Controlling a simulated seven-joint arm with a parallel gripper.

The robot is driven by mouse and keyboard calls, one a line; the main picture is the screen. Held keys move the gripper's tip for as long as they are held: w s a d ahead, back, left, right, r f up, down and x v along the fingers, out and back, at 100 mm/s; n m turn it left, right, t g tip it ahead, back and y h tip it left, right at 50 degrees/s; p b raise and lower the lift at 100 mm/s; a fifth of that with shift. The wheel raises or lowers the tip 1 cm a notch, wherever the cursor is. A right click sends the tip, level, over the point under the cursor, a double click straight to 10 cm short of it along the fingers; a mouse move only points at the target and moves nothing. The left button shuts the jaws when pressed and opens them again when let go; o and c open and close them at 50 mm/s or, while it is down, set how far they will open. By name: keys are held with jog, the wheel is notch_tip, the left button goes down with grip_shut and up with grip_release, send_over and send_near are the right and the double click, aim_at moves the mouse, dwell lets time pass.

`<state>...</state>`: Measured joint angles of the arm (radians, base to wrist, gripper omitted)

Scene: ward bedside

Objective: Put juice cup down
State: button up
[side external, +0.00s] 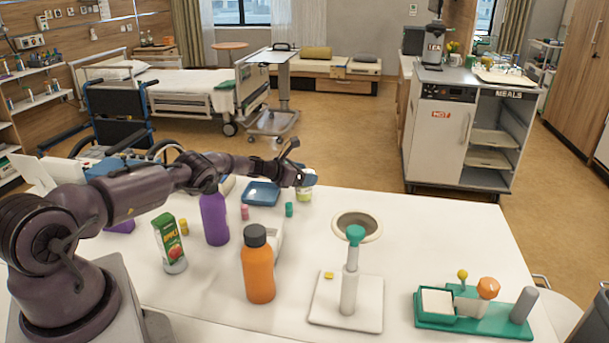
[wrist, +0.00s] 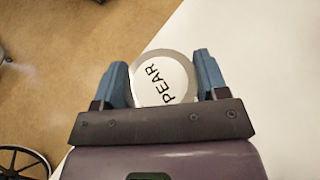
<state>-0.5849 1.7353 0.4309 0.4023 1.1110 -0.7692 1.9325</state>
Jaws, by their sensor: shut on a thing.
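The juice cup (wrist: 160,78) has a pale round lid marked PEAR and sits between my gripper's two blue fingers in the wrist view. My gripper (wrist: 161,70) is shut on it. In the side view, my gripper (side external: 299,176) is at the far edge of the white table, and the cup (side external: 307,186) shows partly behind it with a white and green side. I cannot tell whether the cup's base touches the table.
A blue tray (side external: 261,194) lies just left of the cup, with a small teal cup (side external: 289,209) in front. A purple bottle (side external: 214,220), an apple carton (side external: 169,245) and an orange bottle (side external: 258,272) stand nearer. A round dish (side external: 380,225) is to the right.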

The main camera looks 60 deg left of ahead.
jog(key=shift+f, duration=0.15)
jog(key=o, duration=1)
